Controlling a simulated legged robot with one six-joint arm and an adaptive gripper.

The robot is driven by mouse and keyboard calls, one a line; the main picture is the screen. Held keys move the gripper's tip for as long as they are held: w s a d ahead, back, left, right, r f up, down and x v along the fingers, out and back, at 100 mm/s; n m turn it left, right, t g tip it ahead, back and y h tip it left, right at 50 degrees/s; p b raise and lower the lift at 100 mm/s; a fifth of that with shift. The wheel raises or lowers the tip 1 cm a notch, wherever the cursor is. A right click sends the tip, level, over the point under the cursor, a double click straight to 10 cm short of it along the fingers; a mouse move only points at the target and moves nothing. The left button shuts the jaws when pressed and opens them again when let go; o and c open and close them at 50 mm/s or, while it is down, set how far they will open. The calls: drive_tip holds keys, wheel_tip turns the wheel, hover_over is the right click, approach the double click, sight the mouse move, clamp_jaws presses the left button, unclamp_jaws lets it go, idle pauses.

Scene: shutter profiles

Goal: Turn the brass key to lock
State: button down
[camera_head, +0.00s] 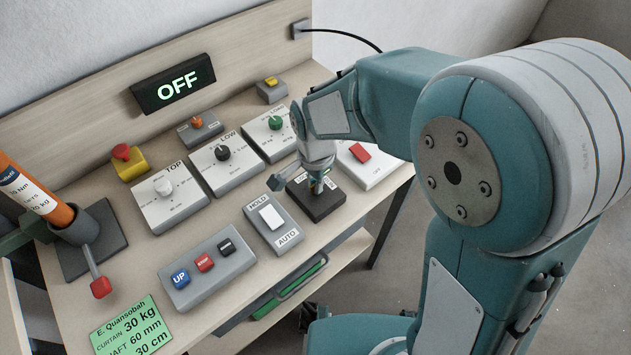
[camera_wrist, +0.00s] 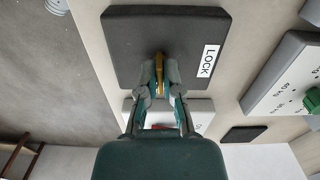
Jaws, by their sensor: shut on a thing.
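The brass key (camera_wrist: 159,72) stands in the black lock plate (camera_wrist: 125,50), which bears a white LOCK label (camera_wrist: 208,61). My gripper (camera_wrist: 158,78) is shut on the key, with a fingertip on each side of it. In the head view my gripper (camera_head: 317,180) points down over the black lock plate (camera_head: 318,205) at the right part of the panel. The gripper hides the key's lower part and most of the plate's other lettering there.
A grey HOLD/AUTO rocker switch (camera_head: 272,218) lies just left of the plate. A white box with a red switch (camera_head: 360,153) lies behind it. Dial boxes, including one with a green knob (camera_head: 275,123), stand farther back. A black display reads OFF (camera_head: 173,83). A button box (camera_head: 206,266) is at the front.

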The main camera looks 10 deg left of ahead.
drive_tip(key=n, duration=0.3)
drive_tip(key=shift+w+n, duration=0.1)
drive_tip(key=shift+n, duration=0.3)
drive_tip(key=n, duration=0.4)
drive_tip(key=shift+n, duration=0.3)
drive_tip(key=n, duration=0.4)
drive_tip(key=shift+n, duration=0.3)
drive_tip(key=shift+r+n, duration=0.1)
drive_tip(key=shift+n, duration=2)
drive_tip(key=c, duration=0.8)
unclamp_jaws()
drive_tip(key=shift+a, duration=0.1)
